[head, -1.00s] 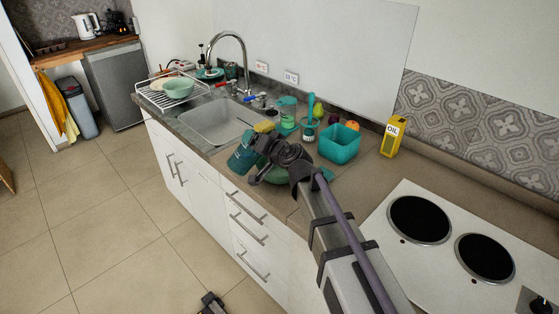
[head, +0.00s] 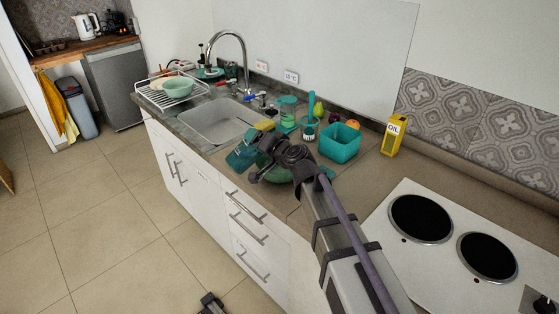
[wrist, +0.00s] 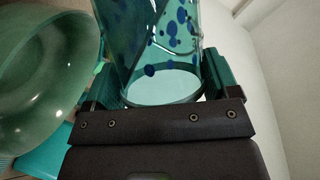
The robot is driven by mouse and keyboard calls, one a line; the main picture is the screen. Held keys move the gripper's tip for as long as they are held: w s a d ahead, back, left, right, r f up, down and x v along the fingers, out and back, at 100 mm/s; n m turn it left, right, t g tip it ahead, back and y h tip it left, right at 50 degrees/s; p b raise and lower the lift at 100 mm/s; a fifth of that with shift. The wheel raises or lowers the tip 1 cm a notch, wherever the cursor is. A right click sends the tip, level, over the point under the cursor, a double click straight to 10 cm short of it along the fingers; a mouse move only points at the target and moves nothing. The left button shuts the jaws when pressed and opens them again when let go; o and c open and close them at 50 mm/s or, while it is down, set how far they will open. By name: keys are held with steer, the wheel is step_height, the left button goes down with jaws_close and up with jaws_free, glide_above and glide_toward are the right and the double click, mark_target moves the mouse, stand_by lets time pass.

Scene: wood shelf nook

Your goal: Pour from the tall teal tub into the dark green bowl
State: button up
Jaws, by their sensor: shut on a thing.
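The tall teal tub (head: 241,156) is held tilted above the counter in the head view. In the wrist view the see-through tub (wrist: 165,45) sits between my fingers, with dark blue spots on or in it; I cannot tell which. My gripper (wrist: 160,85) is shut on the tub; in the head view my gripper (head: 257,163) is partly hidden by its own wrist. The dark green bowl (wrist: 40,75) is beside the tub at the left of the wrist view. In the head view it is mostly hidden behind my arm.
A teal square container (head: 340,143), a yellow oil carton (head: 392,137), a green cup (head: 287,112) and fruit stand behind. The sink (head: 215,121) lies left of the tub, and a hob (head: 445,235) is at the right.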

steer(key=shift+w+d+f+m+y+b, duration=0.15)
steer(key=shift+f+m+y+b, duration=0.35)
steer(key=shift+f+m+b, duration=0.55)
stand_by(0.8)
steer(key=shift+d+r+m+y+b, duration=0.3)
steer(key=shift+r+m+b, duration=0.15)
steer(key=shift+m, duration=0.1)
stand_by(1.5)
steer(key=shift+w+d+r+m+t+y, duration=0.15)
steer(key=shift+w+d+m, duration=0.1)
steer(key=shift+d+m, duration=0.2)
steer(key=shift+w+d+r+m+t+y, duration=0.15)
steer(key=shift+w+d+m, duration=0.15)
steer(key=shift+d, duration=0.2)
stand_by(1.2)
steer(key=shift+d+m+y+b, duration=0.3)
steer(key=shift+m+b, duration=0.3)
steer(key=shift+m, duration=0.25)
stand_by(1.1)
